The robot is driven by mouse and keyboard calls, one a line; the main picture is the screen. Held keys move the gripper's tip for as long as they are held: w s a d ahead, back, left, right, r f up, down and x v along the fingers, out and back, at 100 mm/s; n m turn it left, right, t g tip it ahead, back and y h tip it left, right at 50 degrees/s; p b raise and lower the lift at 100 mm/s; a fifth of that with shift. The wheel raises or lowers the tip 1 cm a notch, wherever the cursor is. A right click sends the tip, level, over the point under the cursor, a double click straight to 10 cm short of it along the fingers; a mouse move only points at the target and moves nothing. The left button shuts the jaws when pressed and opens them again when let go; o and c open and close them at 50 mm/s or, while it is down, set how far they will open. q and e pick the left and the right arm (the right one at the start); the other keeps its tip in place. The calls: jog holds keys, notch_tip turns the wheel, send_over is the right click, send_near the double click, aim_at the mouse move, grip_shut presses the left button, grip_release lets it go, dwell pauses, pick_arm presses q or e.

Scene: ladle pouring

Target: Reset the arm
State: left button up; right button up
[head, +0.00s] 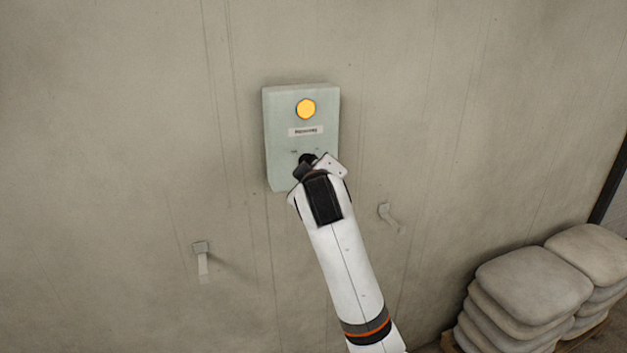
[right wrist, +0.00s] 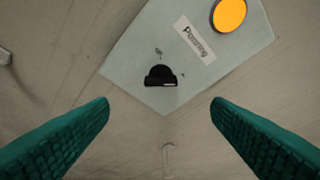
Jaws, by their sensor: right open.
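A pale green control box (head: 277,140) is fixed to the wall, with a lit yellow-orange round lamp (head: 306,109) near its top and a small label below. In the right wrist view, the box (right wrist: 135,72) appears tilted, with the lamp (right wrist: 229,14), a label reading "Pouring" (right wrist: 195,40) and a black knob (right wrist: 161,76) with small marks beside it. My right gripper (head: 316,166) is in front of the box's lower part and hides some of it. Its green-padded fingers (right wrist: 160,104) are wide apart with nothing between them. The knob is beyond the fingertips. My left gripper is not in view.
Small wall brackets stand at the lower left (head: 200,248) and to the right of my arm (head: 384,211). Stacked grey sacks (head: 532,285) are at the lower right. The wall around the box is otherwise clear.

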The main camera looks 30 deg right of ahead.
jog(key=shift+s, duration=0.1)
dwell(0.4)
jog(key=w+a+f+n+g+y+b, duration=0.1)
jog(key=w+a+f+g+y, duration=0.1)
jog(key=f, duration=1.3)
jog(key=w+a+f+n+g+y+b, duration=0.1)
jog(key=w+a+f, duration=0.1)
jog(key=f, duration=1.3)
jog(key=s+a+f+g+y, duration=0.1)
jog(key=s+f, duration=0.2)
jog(key=f, duration=0.5)
jog(key=s+a+f+g+b, duration=0.1)
jog(key=s+f, duration=0.3)
jog(key=f, duration=0.4)
jog(key=s+a+f+g+y, duration=0.1)
jog(key=s+a+f, duration=0.15)
jog(key=f, duration=0.45)
jog(key=s+a+f+m+g+y+b, duration=0.1)
jog(key=s+a+f+g, duration=0.1)
jog(key=s+f, duration=1.15)
jog(key=s+a+f+m+g+y+b, duration=0.1)
jog(key=s+f+g, duration=0.1)
jog(key=s+f, duration=1.15)
jog(key=s+a+f+m+g, duration=0.1)
jog(key=s, duration=1.7)
jog(key=shift+s+a+f+g, duration=0.3)
jog(key=shift+s+g, duration=0.1)
